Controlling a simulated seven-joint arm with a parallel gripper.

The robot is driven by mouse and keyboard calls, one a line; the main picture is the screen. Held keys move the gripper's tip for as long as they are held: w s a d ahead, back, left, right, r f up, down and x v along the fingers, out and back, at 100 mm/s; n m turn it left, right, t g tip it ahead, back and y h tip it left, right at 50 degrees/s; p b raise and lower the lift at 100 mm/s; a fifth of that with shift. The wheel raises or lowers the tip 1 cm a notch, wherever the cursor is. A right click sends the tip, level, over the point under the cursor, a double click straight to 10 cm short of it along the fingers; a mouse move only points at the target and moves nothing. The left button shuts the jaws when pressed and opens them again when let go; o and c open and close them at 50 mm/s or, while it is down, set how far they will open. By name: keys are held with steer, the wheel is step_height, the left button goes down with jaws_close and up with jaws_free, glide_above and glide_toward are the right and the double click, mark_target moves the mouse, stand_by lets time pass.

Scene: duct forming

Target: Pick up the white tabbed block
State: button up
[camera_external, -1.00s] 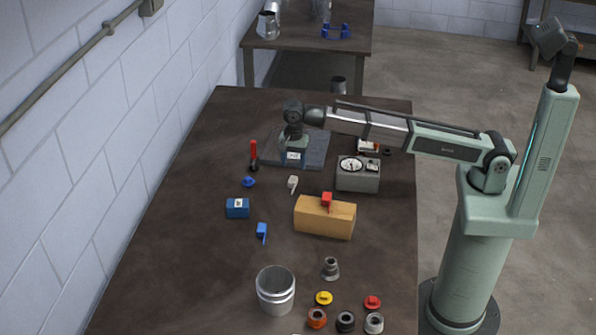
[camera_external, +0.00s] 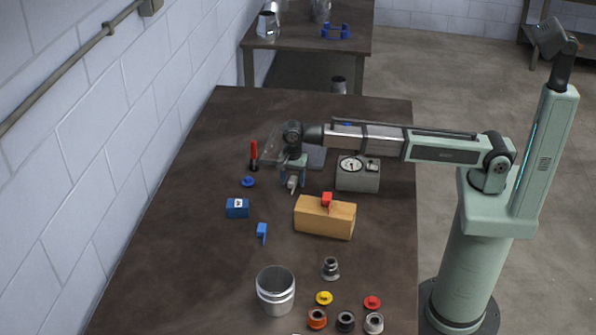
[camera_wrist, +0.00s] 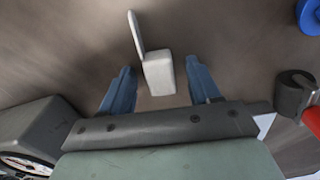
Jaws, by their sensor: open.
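The white tabbed block (camera_external: 292,184) lies on the brown table, left of the gauge box. In the wrist view the white block (camera_wrist: 159,75) shows its tab pointing up and to the left. My gripper (camera_external: 292,182) is open above the block in the external view and partly covers it. In the wrist view my gripper's blue fingers (camera_wrist: 160,84) stand on either side of the block's body, with gaps on both sides. The exact height of the fingertips over the table is hard to tell.
A grey gauge box (camera_external: 358,174) stands to the right. A red-handled tool (camera_external: 254,155) and a blue knob (camera_external: 248,182) are to the left. A wooden block (camera_external: 324,217) with a red tabbed piece (camera_external: 327,198) is nearer the camera, beside a blue tabbed block (camera_external: 262,230).

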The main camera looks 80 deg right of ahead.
steer(key=c, duration=1.1)
steer(key=shift+c, duration=0.2)
